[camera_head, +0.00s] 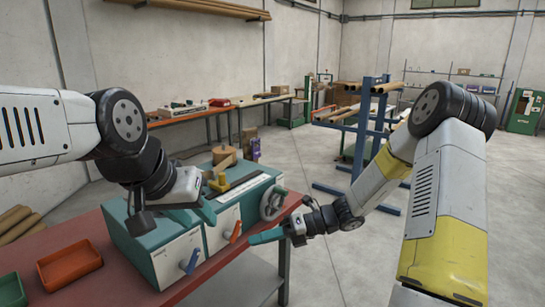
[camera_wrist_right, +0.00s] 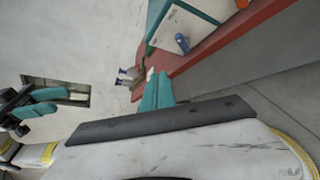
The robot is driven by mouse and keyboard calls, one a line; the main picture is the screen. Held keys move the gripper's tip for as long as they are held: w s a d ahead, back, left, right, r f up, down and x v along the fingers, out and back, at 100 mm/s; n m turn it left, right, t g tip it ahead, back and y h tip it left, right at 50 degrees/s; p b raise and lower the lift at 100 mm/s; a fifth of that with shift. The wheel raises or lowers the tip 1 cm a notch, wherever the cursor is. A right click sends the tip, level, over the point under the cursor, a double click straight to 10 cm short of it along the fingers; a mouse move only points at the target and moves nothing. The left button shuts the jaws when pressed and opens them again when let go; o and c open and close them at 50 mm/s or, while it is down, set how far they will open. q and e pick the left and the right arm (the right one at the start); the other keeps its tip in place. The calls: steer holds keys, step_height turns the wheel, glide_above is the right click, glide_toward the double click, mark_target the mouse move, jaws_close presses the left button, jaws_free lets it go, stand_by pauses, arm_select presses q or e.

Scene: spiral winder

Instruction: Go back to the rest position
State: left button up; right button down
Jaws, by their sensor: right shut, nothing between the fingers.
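My left gripper (camera_head: 196,214) is over the teal and white bench machine (camera_head: 178,256), its teal fingers pointing down and right. In the right wrist view my left gripper (camera_wrist_right: 42,101) shows two teal fingers with a gap between them. My right gripper (camera_head: 266,236) is at the machine's right front, near the table corner, its fingers pointing left. In the right wrist view its teal fingers (camera_wrist_right: 157,92) are together with nothing between them. The head view does not show whether either gripper touches the machine.
The machine stands on a red table (camera_head: 88,232) with a handwheel (camera_head: 272,203) and levers on it. An orange tray (camera_head: 70,265) lies at the left. A blue rack (camera_head: 361,130) stands behind. Grey floor (camera_head: 335,240) is open between table and right arm.

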steer(key=s+d+r+n+t+h, duration=0.3)
steer(key=s+d+r+n+h, duration=0.3)
steer(key=n, duration=0.8)
steer(key=s+d+r+n+t+h, duration=0.4)
steer(key=s+d+r+n+h, duration=0.2)
steer(key=s+d+r+n, duration=0.3)
step_height(320, 180, up, 3)
steer(key=d+n, duration=0.3)
steer(key=n, duration=0.3)
steer(key=shift+s+h, duration=0.3)
steer(key=shift+s, duration=0.1)
steer(key=shift+a, duration=0.1)
